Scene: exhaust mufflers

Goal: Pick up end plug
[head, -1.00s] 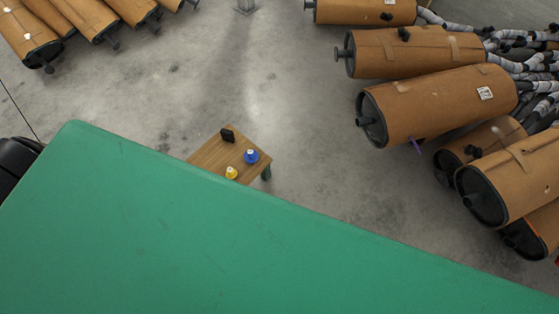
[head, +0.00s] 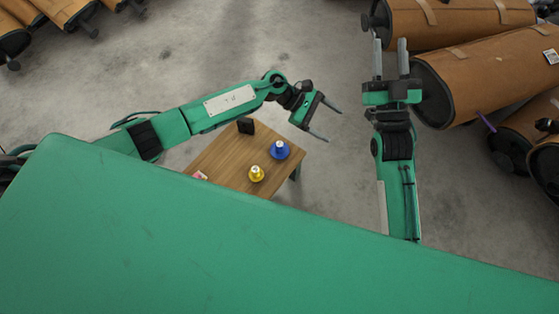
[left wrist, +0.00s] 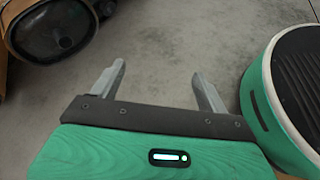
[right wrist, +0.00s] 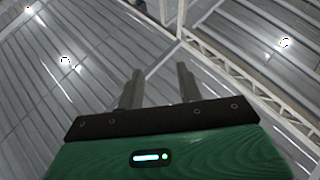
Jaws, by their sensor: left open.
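A blue plug-like piece (head: 280,150) and a yellow plug-like piece (head: 256,173) stand on a small wooden table (head: 222,162) in the head view. I cannot tell which one is the end plug. My left gripper (head: 333,126) is open and empty, to the right of the blue piece and beyond the table's edge. The left wrist view shows its two fingers (left wrist: 157,72) spread over bare floor. My right gripper (head: 389,42) is empty with its fingers apart, pointing up the picture beside the mufflers. The right wrist view shows its fingers (right wrist: 158,72) against the ceiling.
A black object (head: 245,126) stands at the table's back edge, and a small reddish-white item (head: 200,175) lies at its left. Large brown mufflers (head: 490,80) fill the right side; more lie at upper left. Grey floor (head: 210,60) between them is clear.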

